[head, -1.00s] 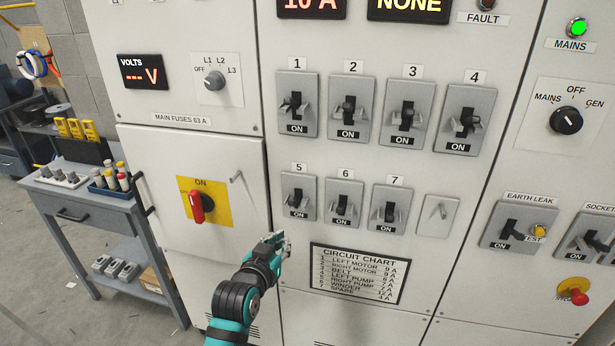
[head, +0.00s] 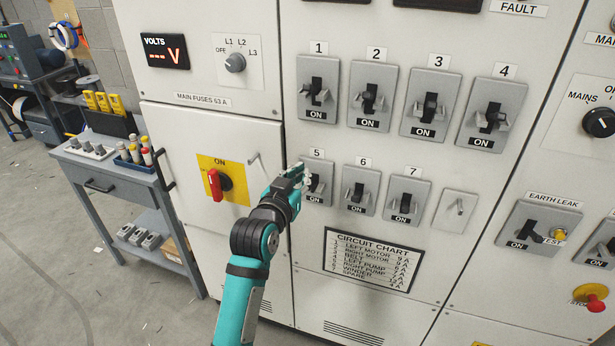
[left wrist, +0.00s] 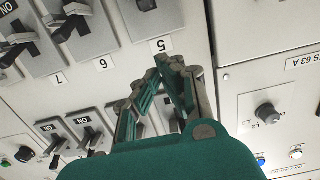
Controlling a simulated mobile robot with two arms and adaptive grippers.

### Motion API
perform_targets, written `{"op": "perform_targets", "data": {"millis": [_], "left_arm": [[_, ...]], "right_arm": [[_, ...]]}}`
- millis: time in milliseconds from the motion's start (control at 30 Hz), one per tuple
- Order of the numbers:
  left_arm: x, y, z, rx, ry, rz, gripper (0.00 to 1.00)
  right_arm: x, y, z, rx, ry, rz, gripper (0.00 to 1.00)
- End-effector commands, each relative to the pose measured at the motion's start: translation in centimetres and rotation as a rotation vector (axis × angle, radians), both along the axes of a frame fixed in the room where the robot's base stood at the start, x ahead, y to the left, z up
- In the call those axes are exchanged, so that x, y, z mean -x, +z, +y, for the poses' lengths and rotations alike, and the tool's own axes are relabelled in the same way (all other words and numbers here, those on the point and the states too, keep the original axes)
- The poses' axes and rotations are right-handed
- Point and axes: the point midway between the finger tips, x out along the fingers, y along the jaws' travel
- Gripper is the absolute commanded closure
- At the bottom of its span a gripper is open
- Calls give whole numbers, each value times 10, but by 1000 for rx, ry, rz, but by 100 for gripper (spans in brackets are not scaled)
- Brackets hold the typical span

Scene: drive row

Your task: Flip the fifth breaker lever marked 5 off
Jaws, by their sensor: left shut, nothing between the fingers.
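Breaker 5 (head: 318,192) is the leftmost grey breaker of the lower row, under its white label 5 (head: 317,153). My left gripper (head: 303,174) is shut and empty, in front of the plate's left edge and partly covering it. I cannot tell whether it touches the lever, nor clearly which way that lever stands. In the left wrist view, upside down, the closed fingertips (left wrist: 168,64) are close to the label 5 (left wrist: 160,46); breaker 5 (left wrist: 147,10) is cut off at the top edge. My right gripper is not in view.
Breaker 6 (head: 361,190) and breaker 7 (head: 404,202) are close on the right. Breaker 1 (head: 318,90) is above. A circuit chart (head: 371,262) hangs below. The red rotary switch (head: 216,185) and a protruding door handle (head: 257,164) are on the left.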

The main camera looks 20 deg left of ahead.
Motion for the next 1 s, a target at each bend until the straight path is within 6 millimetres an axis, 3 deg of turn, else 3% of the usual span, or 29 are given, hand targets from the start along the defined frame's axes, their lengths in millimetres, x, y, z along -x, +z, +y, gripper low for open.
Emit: {"op": "perform_targets", "data": {"millis": [333, 400, 600, 1000], "left_arm": [[-67, -4, -2, 1, 0, 1, 100], [-57, -20, -2, 2, 0, 7, 100], [-48, -38, -1, 1, 0, 2, 100], [-46, -43, -1, 1, 1, 0, 100]], "right_arm": [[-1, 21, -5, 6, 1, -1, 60], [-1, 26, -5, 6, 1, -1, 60], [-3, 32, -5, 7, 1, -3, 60], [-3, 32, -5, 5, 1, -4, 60]]}}
